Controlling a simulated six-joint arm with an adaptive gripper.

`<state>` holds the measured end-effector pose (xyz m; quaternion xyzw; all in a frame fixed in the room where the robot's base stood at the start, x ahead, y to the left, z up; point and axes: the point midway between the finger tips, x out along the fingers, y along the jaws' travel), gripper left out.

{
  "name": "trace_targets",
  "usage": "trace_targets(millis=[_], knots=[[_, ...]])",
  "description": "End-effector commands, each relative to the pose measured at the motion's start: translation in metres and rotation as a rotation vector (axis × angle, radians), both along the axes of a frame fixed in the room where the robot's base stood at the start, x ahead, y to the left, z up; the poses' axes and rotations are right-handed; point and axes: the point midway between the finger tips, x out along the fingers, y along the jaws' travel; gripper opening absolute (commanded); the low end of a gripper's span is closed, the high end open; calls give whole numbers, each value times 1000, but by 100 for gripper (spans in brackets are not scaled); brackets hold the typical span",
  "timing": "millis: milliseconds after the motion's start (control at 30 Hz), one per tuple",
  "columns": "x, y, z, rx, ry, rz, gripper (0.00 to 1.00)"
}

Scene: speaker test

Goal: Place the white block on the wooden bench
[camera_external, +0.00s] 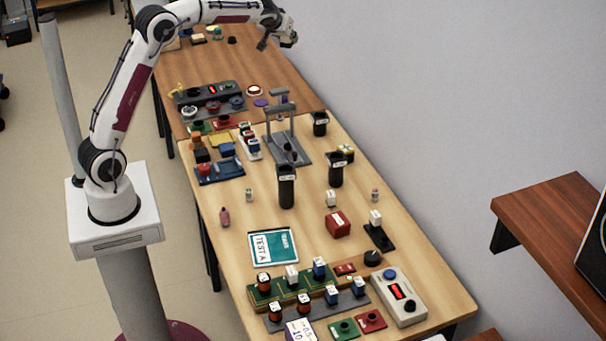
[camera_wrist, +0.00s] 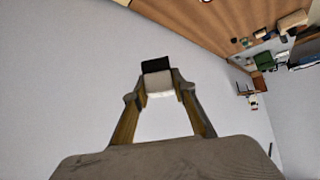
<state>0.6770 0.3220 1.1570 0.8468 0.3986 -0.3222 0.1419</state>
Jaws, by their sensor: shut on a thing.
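My gripper (camera_wrist: 159,95) is shut on a white block (camera_wrist: 159,84) in the wrist view. The block sits between the two fingertips, with a black part at its far end. In the external view my gripper (camera_external: 265,42) is small and high over the far brown part of the wooden bench, near the wall; the block cannot be made out there. The wooden bench (camera_external: 450,282) runs from the pale near part to the brown far part (camera_external: 283,78). In the wrist view a brown wooden surface (camera_wrist: 205,22) crosses the top, apart from the block.
The bench holds black cups (camera_external: 286,188), a grey stand (camera_external: 288,148), a red block (camera_external: 338,224), a green booklet (camera_external: 273,248) and a control box (camera_external: 401,296). Bare wood shows on the far part below my gripper. The wall (camera_external: 420,80) is close on the right.

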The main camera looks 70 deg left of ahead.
Motion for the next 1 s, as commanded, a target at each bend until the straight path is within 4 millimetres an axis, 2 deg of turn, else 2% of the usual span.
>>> trace_targets(millis=[33, 100, 367, 600, 800, 1000], knots=[[1, 15, -2, -1, -1, 21, 1], [1, 34, -4, -2, 2, 46, 1], [-4, 101, -11, -11, 1, 136, 1], [-16, 161, -21, -20, 3, 213, 1], [-26, 192, -27, -26, 2, 252, 1], [-33, 212, -31, -30, 2, 278, 1]])
